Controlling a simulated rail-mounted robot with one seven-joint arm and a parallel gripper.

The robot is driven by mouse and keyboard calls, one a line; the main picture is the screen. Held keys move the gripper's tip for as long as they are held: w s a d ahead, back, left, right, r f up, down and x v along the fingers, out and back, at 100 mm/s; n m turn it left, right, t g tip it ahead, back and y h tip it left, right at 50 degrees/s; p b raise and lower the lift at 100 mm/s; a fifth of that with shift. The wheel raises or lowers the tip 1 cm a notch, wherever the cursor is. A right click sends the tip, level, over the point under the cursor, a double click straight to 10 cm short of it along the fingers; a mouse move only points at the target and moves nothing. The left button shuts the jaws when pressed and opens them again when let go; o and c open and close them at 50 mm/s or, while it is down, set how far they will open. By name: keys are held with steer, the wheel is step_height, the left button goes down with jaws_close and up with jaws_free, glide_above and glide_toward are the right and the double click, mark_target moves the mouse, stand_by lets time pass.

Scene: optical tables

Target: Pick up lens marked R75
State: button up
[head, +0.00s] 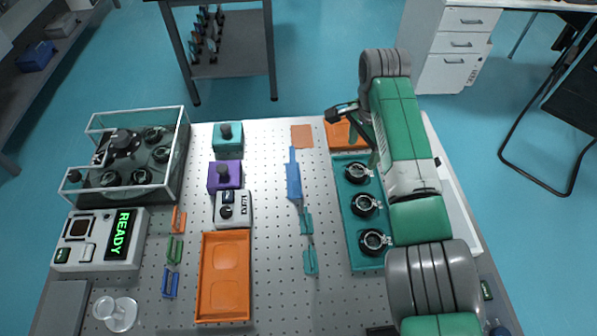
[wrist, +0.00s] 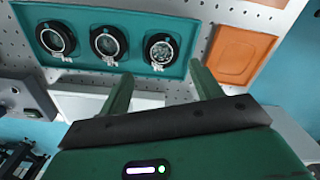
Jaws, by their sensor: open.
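A teal tray (head: 347,225) holds three round black-rimmed lenses in a row: far (head: 358,173), middle (head: 366,204) and near (head: 375,241). In the wrist view the same tray (wrist: 83,15) shows the three lenses at left (wrist: 54,39), middle (wrist: 107,42) and right (wrist: 160,49), each with a small white tag. The tags are too small to read, so I cannot tell which lens is R75. My gripper (wrist: 163,85) is open and empty, its green fingers below the tray in the wrist view, apart from the lenses.
An orange tray (wrist: 238,55) lies beside the teal tray's far end. Blue and teal tools (head: 293,180) lie left of the tray. Farther left are an orange tray (head: 224,318), small boxes (head: 229,150), a glass-walled case (head: 167,187) and a READY device (head: 98,265).

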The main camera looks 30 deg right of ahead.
mark_target(356, 171)
steer(key=shift+s+f, duration=0.1)
steer(key=shift+f, duration=0.25)
step_height(356, 171, down, 2)
steer(key=shift+f+b, duration=0.1)
steer(key=shift+b, duration=0.4)
steer(key=f+b, duration=0.3)
steer(key=f, duration=0.2)
steer(key=shift+w+f, duration=0.15)
steer(key=shift+w, duration=0.05)
steer(key=shift+c, duration=0.4)
steer(key=c, duration=0.7)
